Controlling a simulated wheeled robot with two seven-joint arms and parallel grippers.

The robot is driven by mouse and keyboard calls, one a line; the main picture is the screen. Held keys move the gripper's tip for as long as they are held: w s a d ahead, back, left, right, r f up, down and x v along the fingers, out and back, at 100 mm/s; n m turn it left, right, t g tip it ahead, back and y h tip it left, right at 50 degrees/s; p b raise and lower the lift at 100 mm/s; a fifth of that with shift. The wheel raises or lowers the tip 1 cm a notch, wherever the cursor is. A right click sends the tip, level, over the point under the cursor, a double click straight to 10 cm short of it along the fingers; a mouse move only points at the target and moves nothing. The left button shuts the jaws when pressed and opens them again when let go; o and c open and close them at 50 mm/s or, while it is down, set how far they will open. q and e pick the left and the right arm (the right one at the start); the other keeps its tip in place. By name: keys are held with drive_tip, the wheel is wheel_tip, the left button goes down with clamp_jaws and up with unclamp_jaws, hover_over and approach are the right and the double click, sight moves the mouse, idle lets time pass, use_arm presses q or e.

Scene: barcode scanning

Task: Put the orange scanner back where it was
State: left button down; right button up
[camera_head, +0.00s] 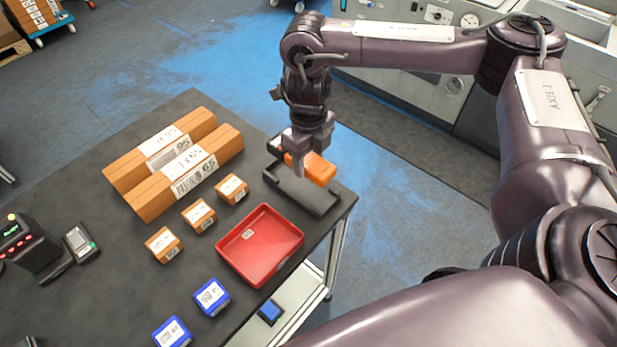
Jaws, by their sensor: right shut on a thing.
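The orange scanner (318,170) is at the table's far right corner, over or on a black holder (312,200). My right gripper (300,163) points down and is shut on the scanner. The gripper's fingers hide part of the scanner, and I cannot tell whether the scanner touches the holder. My left gripper is not in view.
A red tray (292,245) lies in front of the holder. Small orange boxes (198,215), long boxes (180,160) and blue boxes (211,297) stand on the dark table (115,265). A black device (30,245) stands at the left. Machines (420,85) stand behind.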

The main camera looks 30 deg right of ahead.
wheel_tip(320, 180, down, 3)
drive_tip(key=shift+a+r, duration=0.1)
drive_tip(key=shift+f+b, duration=0.65)
drive_tip(key=shift+f, duration=0.95)
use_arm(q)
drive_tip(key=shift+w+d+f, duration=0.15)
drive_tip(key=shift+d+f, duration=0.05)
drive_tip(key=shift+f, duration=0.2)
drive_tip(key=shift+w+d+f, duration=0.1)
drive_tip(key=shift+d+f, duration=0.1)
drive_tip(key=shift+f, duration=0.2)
use_arm(e)
drive_tip(key=shift+f, duration=0.15)
drive_tip(key=shift+f+b, duration=0.4)
drive_tip(key=shift+f, duration=0.05)
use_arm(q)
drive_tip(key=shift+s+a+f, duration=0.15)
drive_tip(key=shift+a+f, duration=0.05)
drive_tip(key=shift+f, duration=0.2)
use_arm(e)
drive_tip(key=o, duration=1.1)
drive_tip(key=shift+o, duration=0.2)
drive_tip(key=shift+r, duration=0.1)
